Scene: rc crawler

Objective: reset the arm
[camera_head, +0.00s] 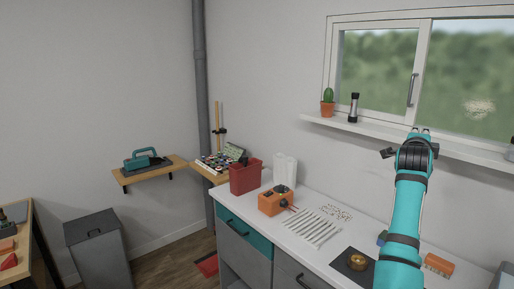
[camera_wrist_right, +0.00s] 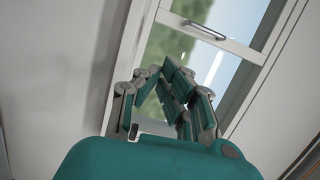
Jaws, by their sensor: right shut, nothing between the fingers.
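My right arm rises from the bottom right of the head view, teal with dark bands. Its gripper (camera_head: 420,133) is up in front of the window sill, above the counter and away from the objects on it. In the right wrist view the gripper's teal fingers (camera_wrist_right: 166,86) come together with nothing held between them, and the window lies beyond. The fingertips are small in the head view. My left gripper does not show in either view.
The white counter (camera_head: 318,261) holds an orange box (camera_head: 275,202), a red container (camera_head: 245,178), several white strips, a dark mat with a brass part (camera_head: 357,262) and a brush (camera_head: 438,264). A cactus (camera_head: 327,101) and a flashlight (camera_head: 353,107) stand on the sill (camera_head: 375,128).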

